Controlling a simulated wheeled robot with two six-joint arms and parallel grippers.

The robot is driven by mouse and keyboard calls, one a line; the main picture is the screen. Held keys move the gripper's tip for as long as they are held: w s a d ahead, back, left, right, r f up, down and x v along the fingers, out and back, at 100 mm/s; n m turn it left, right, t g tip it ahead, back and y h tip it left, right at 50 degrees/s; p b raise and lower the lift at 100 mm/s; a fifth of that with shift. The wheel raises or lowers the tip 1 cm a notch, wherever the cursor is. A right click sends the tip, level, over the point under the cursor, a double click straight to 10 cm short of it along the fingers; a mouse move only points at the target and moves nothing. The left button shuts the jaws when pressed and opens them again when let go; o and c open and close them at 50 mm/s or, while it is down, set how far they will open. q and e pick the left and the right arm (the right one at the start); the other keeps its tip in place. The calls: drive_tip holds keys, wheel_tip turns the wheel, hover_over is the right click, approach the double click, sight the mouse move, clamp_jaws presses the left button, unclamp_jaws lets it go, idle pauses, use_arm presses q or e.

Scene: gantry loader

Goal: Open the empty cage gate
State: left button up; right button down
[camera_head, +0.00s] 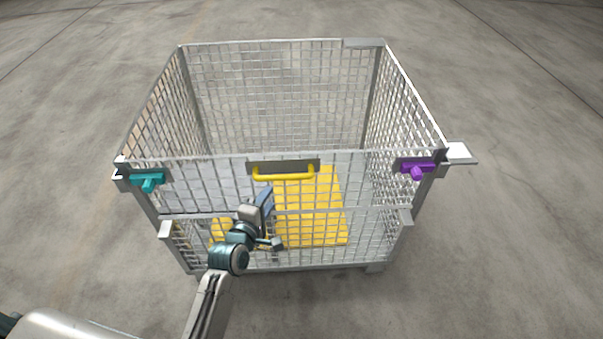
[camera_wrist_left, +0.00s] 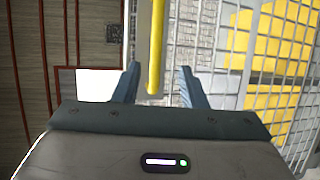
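The wire mesh cage (camera_head: 280,95) stands on the floor. Its front gate (camera_head: 225,185) is upright, in line with the front side. A yellow handle (camera_head: 284,176) on a grey plate sits at the middle of the gate's top edge. A teal latch (camera_head: 148,179) is at the gate's left end and a purple latch (camera_head: 416,168) at its right end. My left gripper (camera_head: 266,196) is in front of the gate, just below the handle. In the left wrist view my gripper (camera_wrist_left: 159,72) is open, with the yellow handle (camera_wrist_left: 156,45) between its fingers, not clamped. My right gripper is out of view.
A yellow panel (camera_head: 320,225) shows through the mesh at the cage bottom. A grey tab (camera_head: 460,153) sticks out at the cage's right front corner. The concrete floor (camera_head: 510,250) around the cage is clear.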

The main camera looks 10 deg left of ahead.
sight(282, 176)
use_arm(q)
drive_tip(key=x, duration=0.7)
drive_tip(key=p+x, duration=0.1)
drive_tip(key=x, duration=0.3)
drive_tip(key=shift+r, duration=0.3)
clamp_jaws()
